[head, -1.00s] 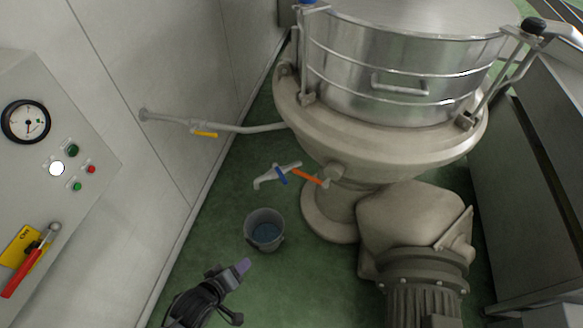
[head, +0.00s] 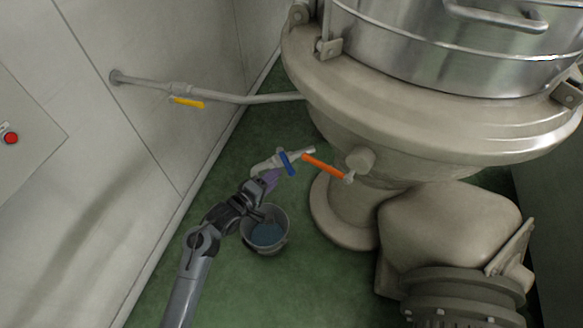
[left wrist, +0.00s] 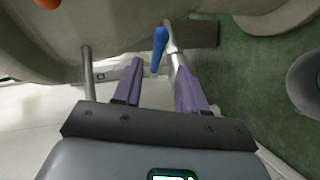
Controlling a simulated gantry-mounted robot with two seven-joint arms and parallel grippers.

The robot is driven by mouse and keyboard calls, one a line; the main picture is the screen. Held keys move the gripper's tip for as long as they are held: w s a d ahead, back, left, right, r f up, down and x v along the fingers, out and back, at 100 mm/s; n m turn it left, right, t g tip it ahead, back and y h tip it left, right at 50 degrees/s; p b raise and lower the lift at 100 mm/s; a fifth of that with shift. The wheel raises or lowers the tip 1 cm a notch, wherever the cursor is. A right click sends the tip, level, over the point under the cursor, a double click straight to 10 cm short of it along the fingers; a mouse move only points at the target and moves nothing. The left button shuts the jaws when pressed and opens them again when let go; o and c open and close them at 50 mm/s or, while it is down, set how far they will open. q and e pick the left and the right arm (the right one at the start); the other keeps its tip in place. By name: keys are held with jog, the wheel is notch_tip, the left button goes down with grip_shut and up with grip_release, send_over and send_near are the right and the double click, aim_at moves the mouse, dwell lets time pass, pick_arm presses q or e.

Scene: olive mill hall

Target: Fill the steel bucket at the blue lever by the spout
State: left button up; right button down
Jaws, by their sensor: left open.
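The blue lever (head: 287,163) sits on a small pale pipe with a bent spout (head: 262,166) in the head view. It points steeply down across the pipe. My left gripper (head: 270,179) has purple fingers and is at the spout, just left of the lever. In the left wrist view the lever (left wrist: 160,48) stands ahead of the two parted fingers (left wrist: 158,85), its lower end near the gap between them. The steel bucket (head: 279,246) stands upright on the floor below the gripper, with a bluish surface inside. My arm hides part of its rim. My right gripper is out of view.
An orange handle (head: 322,168) is close to the right of the blue lever, on the big machine (head: 430,125). A yellow-handled pipe (head: 187,102) runs from the wall above. Green floor (head: 300,285) is free in front of the bucket.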

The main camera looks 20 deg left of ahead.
aim_at(286, 162)
pick_arm(q)
jog(key=b+x, duration=0.4)
jog(key=x, duration=0.6)
jog(key=shift+w, duration=0.2)
jog(key=shift+r, duration=0.1)
grip_shut()
